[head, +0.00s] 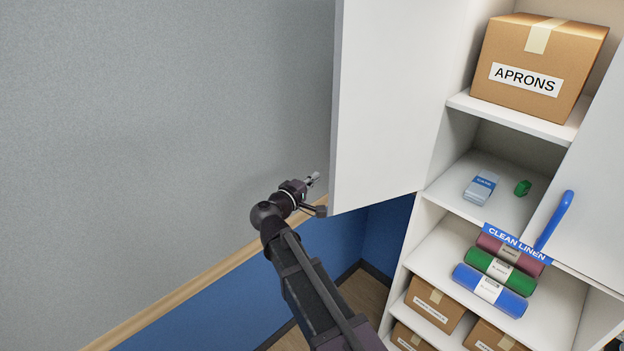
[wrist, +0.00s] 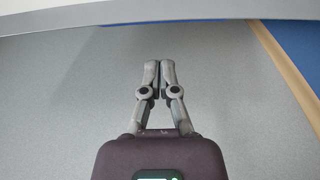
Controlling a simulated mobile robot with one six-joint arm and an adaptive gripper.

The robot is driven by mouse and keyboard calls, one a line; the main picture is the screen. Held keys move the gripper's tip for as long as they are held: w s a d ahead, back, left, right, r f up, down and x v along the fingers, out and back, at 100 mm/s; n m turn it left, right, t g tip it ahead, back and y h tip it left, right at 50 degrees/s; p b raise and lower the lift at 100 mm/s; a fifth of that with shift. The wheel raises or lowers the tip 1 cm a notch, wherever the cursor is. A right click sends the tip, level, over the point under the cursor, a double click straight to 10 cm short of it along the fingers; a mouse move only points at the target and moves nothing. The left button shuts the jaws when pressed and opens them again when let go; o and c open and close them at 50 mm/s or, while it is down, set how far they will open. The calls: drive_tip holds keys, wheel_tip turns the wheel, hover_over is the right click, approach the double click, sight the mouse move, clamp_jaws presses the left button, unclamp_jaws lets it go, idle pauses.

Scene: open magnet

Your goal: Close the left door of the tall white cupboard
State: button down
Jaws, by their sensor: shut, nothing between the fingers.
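The left door (head: 390,110) of the tall white cupboard (head: 424,225) stands open, swung outward, with its free edge toward me. My gripper (head: 315,178) is left of that free edge, near the door's lower corner, on its outer side. It is shut and empty. In the wrist view the two fingers (wrist: 158,75) are together and point toward a pale band (wrist: 190,15) across the top, which looks like the door. A gap shows between fingertips and band. I cannot tell from the head view whether my gripper touches the door.
The cupboard's other door (head: 598,190) with a blue handle (head: 555,220) covers part of the right side. Shelves hold an APRONS box (head: 540,65), coloured rolls (head: 490,290) and small boxes (head: 436,303). A grey wall (head: 150,130) with a wooden rail (head: 170,300) is at left.

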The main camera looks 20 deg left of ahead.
drive_tip(key=x, duration=0.8)
